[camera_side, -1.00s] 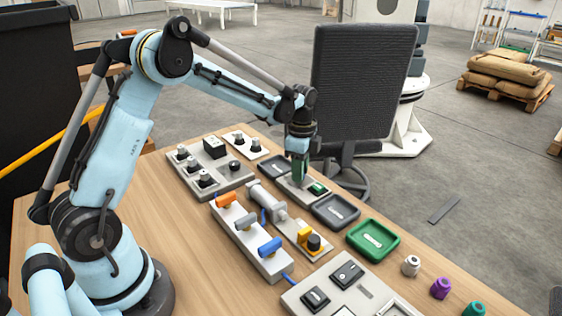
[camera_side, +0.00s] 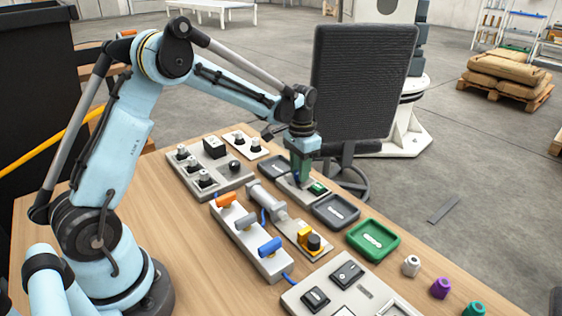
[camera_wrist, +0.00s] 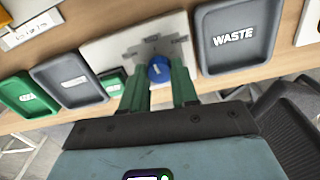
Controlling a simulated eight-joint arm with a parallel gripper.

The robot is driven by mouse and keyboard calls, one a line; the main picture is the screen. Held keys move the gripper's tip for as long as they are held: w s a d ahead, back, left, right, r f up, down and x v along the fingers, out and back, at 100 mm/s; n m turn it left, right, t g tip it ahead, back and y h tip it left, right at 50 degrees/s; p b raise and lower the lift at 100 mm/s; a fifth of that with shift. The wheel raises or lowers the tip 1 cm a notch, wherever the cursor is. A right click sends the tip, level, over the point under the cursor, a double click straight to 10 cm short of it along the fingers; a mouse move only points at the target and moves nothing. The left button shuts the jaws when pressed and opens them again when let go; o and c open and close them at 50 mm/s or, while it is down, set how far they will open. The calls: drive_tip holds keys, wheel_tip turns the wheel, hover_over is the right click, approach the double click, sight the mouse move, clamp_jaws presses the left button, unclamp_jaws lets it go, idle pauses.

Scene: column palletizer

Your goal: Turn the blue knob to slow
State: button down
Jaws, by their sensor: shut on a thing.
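The blue knob (camera_wrist: 159,69) is round with a white mark on its face. In the wrist view it sits on a pale plate (camera_wrist: 100,52) between the two green fingers of my gripper (camera_wrist: 160,78). The grey lettering around the knob is too blurred to read. In the side view my gripper (camera_side: 301,180) reaches down to the same plate (camera_side: 290,192), at the far side of the table, and mostly hides the knob. My gripper is shut on the knob. I cannot tell for certain which label the mark faces.
A green rocker switch (camera_side: 318,188) is beside the knob on the plate. A grey tray marked WASTE (camera_wrist: 238,38), another grey tray (camera_side: 336,210) and a green tray (camera_side: 373,240) are nearby. A bank of coloured levers (camera_side: 246,238) stands in front. An office chair (camera_side: 360,85) is behind.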

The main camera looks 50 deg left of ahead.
drive_tip(key=n, duration=0.5)
drive_tip(key=shift+n, duration=2.5)
drive_tip(key=c, duration=0.9)
unclamp_jaws()
drive_tip(key=shift+o, duration=0.2)
wheel_tip(320, 180, up, 12)
drive_tip(key=shift+s+r, duration=0.1)
